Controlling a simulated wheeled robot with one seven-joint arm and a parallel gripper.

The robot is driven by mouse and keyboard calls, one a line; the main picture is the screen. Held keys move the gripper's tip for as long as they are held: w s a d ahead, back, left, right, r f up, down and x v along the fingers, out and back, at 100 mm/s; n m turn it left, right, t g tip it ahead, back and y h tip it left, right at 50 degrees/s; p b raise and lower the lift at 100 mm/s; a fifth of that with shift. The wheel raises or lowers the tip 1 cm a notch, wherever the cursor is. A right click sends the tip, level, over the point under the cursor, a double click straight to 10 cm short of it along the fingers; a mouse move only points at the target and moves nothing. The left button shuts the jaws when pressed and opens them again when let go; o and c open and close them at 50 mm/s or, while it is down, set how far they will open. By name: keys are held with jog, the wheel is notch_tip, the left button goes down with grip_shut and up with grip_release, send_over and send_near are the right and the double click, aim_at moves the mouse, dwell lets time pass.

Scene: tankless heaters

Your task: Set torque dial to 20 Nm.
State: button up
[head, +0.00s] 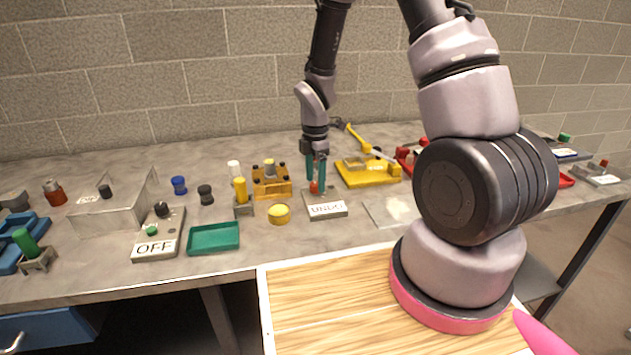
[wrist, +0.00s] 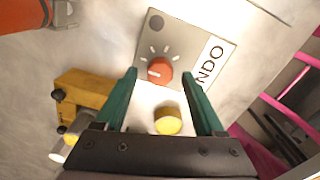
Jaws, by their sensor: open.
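A round orange-red dial (wrist: 159,71) sits on a grey plate (wrist: 185,42) with white tick marks around it and an "UNDO" label along one edge. The dial has a pale mark toward its left side in the wrist view; no numbers are readable. The plate (head: 325,198) also shows in the head view, with the dial (head: 314,188) low between the fingers. My gripper (head: 316,181) is open and points down over the dial. In the wrist view its green fingers (wrist: 160,75) appear on either side of the dial, with gaps; I cannot tell whether their tips reach its height.
A short yellow cylinder (head: 279,213) stands left of the plate, and a yellow fixture (head: 271,180) is behind it. A green tray (head: 214,238) and an "OFF" box (head: 158,240) lie further left. A yellow clamp-like tool (head: 367,170) stands behind right.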

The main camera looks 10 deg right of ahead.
jog(key=shift+f, duration=0.65)
grip_shut()
